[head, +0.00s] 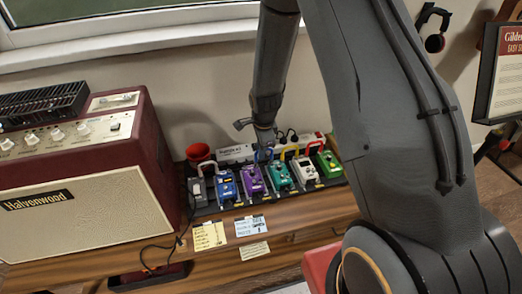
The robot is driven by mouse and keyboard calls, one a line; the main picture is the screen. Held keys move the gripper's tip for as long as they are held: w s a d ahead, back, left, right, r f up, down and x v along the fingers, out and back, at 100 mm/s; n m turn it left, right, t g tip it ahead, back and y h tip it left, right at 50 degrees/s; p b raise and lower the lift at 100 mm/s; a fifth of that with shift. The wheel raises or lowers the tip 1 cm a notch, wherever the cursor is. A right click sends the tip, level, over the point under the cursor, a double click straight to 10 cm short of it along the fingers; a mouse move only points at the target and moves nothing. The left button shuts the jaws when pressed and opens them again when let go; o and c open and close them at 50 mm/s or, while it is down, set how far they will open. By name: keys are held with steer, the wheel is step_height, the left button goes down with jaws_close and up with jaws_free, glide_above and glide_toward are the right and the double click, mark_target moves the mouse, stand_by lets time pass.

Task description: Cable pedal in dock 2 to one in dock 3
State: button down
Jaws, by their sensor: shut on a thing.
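A row of pedals stands on a dark pedalboard (205,210) on the wooden bench. From left to right after a small grey unit (198,190) come a blue pedal (226,186), a purple pedal (253,181), a teal pedal (279,177), a white pedal (305,170) and a green pedal (328,163). My gripper (264,148) points down behind the purple and teal pedals. It is shut on a small blue patch cable (264,157), which is partly hidden. Whether the cable's plugs sit in any jack is too small to tell. Dock numbers are not readable.
A red amplifier (90,190) stands close on the left. A red cup (198,153) and a white power strip (235,153) stand behind. Paper notes (250,225) lie in front.

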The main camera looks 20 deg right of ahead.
steer(key=shift+f+b, duration=0.35)
steer(key=shift+f, duration=0.35)
stand_by(0.3)
steer(key=c, duration=1.4)
jaws_free()
steer(key=shift+r+p, duration=2.55)
steer(key=shift+r, duration=1.45)
steer(key=shift+r, duration=0.15)
steer(key=s+r+n, duration=0.6)
steer(key=s, duration=0.2)
steer(key=s+r+n, duration=0.6)
steer(key=s, duration=0.2)
steer(key=s+d+r+n+g, duration=0.1)
steer(key=s+r+n, duration=0.4)
steer(key=s, duration=0.3)
steer(key=shift+s+r+n, duration=0.35)
steer(key=shift+r+n, duration=0.05)
steer(key=shift+n, duration=0.1)
